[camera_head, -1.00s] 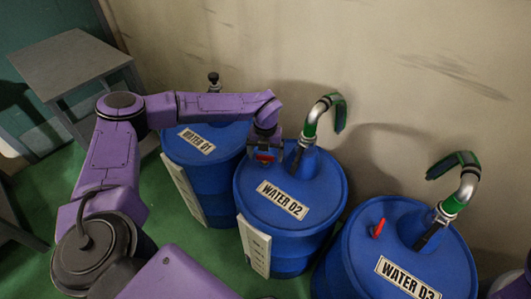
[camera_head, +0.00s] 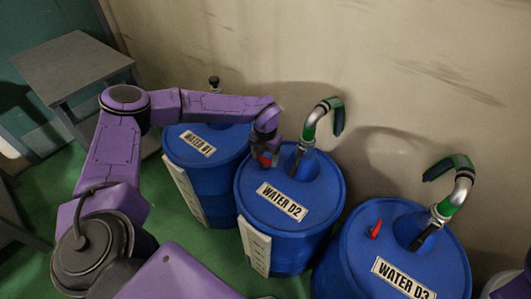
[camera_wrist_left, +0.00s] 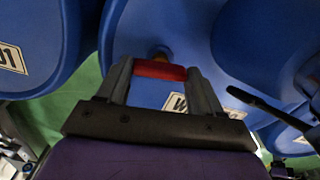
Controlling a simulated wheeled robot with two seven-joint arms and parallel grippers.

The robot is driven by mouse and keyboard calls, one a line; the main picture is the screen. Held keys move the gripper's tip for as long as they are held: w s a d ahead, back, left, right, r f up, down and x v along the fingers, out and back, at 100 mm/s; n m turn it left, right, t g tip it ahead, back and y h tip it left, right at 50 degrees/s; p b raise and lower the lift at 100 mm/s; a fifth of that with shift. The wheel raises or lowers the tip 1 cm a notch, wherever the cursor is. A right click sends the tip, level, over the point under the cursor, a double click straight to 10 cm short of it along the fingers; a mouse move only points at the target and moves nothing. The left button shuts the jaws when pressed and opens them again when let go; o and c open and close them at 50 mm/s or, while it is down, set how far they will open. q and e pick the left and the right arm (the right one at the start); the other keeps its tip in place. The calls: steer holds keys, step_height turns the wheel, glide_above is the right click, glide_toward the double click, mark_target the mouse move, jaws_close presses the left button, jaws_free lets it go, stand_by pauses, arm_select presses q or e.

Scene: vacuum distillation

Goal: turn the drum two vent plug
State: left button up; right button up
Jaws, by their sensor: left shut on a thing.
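Drum two (camera_head: 290,215) is a blue drum labelled WATER D2, in the middle of the head view. My left gripper (camera_head: 266,158) points down over the left part of its lid. In the left wrist view its two grey fingers (camera_wrist_left: 159,84) are shut on the red vent plug (camera_wrist_left: 160,70), which lies across between them. The plug's brownish stem shows just beyond, at the lid. In the head view the gripper mostly hides the plug. My right gripper is not clearly in view.
Drum WATER D1 (camera_head: 208,185) stands left and drum WATER D3 (camera_head: 390,255) right, with a red plug (camera_head: 375,229) on its lid. A curved metal pipe with green bands (camera_head: 310,133) rises from drum two close beside my gripper. A grey table (camera_head: 75,60) stands at the back left.

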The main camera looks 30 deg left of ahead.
mark_target(265, 158)
arm_select(q)
steer(key=m+p, duration=0.1)
steer(key=m, duration=0.3)
steer(key=shift+r+m+p, duration=0.15)
steer(key=shift+m+p, duration=0.25)
steer(key=m+p, duration=0.1)
steer(key=m, duration=0.4)
steer(key=m+p, duration=0.1)
steer(key=m, duration=0.4)
steer(key=shift+m, duration=0.4)
steer(key=m+p, duration=0.1)
steer(key=m, duration=0.3)
steer(key=shift+m, duration=0.4)
steer(key=o, duration=1.1)
steer(key=shift+c, duration=0.2)
step_height(265, 158, up, 10)
steer(key=shift+r, duration=0.15)
